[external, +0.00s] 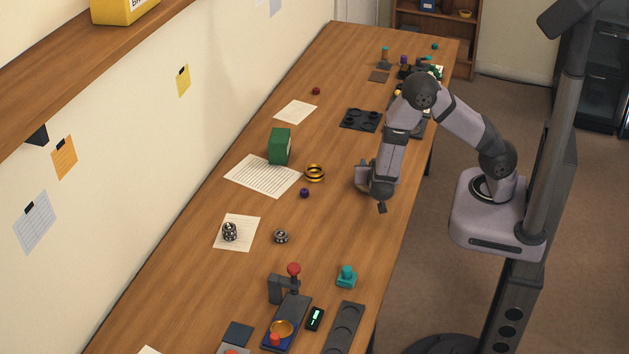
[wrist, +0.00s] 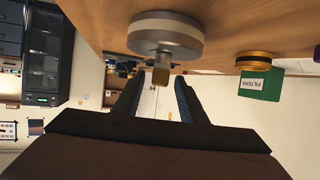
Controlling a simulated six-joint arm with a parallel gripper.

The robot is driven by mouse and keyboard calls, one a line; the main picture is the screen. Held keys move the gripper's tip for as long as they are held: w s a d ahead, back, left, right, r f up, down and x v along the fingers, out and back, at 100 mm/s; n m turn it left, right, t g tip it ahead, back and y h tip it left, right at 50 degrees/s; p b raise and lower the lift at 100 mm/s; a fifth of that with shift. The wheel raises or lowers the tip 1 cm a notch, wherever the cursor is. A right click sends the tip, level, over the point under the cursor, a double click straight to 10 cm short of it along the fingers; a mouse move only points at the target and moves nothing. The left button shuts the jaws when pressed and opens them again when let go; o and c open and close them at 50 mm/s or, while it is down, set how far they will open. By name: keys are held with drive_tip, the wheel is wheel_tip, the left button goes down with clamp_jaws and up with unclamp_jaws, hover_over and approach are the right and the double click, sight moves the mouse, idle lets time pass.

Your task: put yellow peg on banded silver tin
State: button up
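In the wrist view, which is upside down, the banded silver tin (wrist: 187,42) stands on the table, a wide round tin with a dark and pale band. The fingers point along the table. In the external view my wrist is low over the table's right edge; I cannot make out the tin or the peg there.
A dark tray with round recesses (external: 361,119) lies beyond. Bare wood lies between my wrist and the teal piece (external: 346,277).

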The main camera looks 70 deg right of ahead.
drive_tip(key=b+v, duration=0.1)
drive_tip(key=v, duration=1)
drive_tip(key=w+a+n+t+y, duration=0.4)
drive_tip(key=w+a+n+y, duration=0.4)
drive_tip(key=w+a+y, duration=0.4)
drive_tip(key=s+d+n+g, duration=0.3)
drive_tip(key=s+d+g, duration=0.1)
drive_tip(key=s, duration=0.7)
drive_tip(key=s+d+f+n+g, duration=0.1)
drive_tip(key=s+d+n+g, duration=0.2)
drive_tip(key=s, duration=0.9)
drive_tip(key=shift+d+f+g+y, duration=0.2)
drive_tip(key=shift+d+g+y, duration=0.3)
drive_tip(key=shift+d, duration=0.4)
wheel_tip(320, 180, up, 2)
drive_tip(key=shift+r+p, duration=0.15)
drive_tip(key=shift+p, duration=0.95)
